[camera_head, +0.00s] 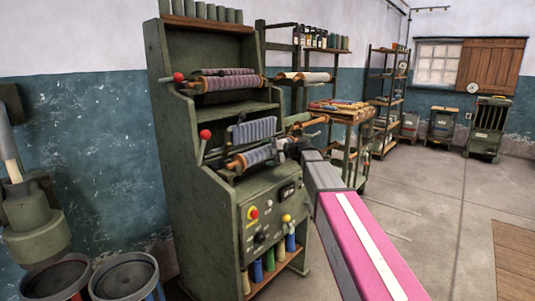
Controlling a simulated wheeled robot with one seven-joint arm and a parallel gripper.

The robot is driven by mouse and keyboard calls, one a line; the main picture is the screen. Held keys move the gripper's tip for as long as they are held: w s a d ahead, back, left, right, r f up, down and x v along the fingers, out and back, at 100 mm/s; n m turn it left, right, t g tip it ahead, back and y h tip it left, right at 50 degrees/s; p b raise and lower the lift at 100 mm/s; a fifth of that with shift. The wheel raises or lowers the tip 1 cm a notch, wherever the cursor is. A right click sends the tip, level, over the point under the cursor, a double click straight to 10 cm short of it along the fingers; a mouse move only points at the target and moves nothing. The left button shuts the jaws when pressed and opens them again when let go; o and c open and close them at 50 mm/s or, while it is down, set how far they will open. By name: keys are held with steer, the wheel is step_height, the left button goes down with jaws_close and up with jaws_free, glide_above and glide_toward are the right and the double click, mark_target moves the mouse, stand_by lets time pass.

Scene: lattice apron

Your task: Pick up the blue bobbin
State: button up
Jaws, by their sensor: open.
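Several bobbins stand upright in a row on the low shelf at the foot of the green winding machine (200,220). Among them are a dark blue bobbin (257,271) and a paler blue bobbin (291,243), with green and yellow ones between them. I cannot tell which one the task names. My arm reaches in from the lower right to the machine's front. My gripper (284,147) is small and dark there, beside the lower striped roller (255,156), above and apart from the shelf bobbins. It is open; its fingertips are hard to make out.
Red-knobbed levers (204,135) stick out of the machine, and a control panel (270,212) sits above the low shelf. Two round bins (125,275) stand at lower left. A loaded table (345,117) and racks stand behind.

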steer(key=shift+w+a+f, duration=0.15)
steer(key=shift+w+a, duration=0.05)
steer(key=shift+a, duration=0.2)
steer(key=c, duration=1.3)
